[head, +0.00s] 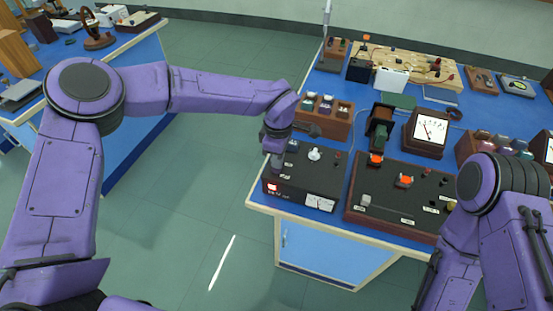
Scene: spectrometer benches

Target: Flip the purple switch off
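A black instrument box (315,168) sits at the near left corner of the blue bench, with a white knob (314,154) on top and a white meter (318,202) on its front. A small red-lit switch (272,188) shows at the left of its front face. I cannot make out a purple switch. My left gripper (276,162) points down over the left part of the box, above and behind the red-lit switch. Its fingers are small and dark, so I cannot tell whether they are open or touching the box. My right gripper is out of view.
A wider black panel in a wooden case (402,198) stands right of the box. Behind are a wooden rack (325,117) and a meter (426,131). My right arm is at the lower right. Open floor (190,215) lies left of the bench (330,250).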

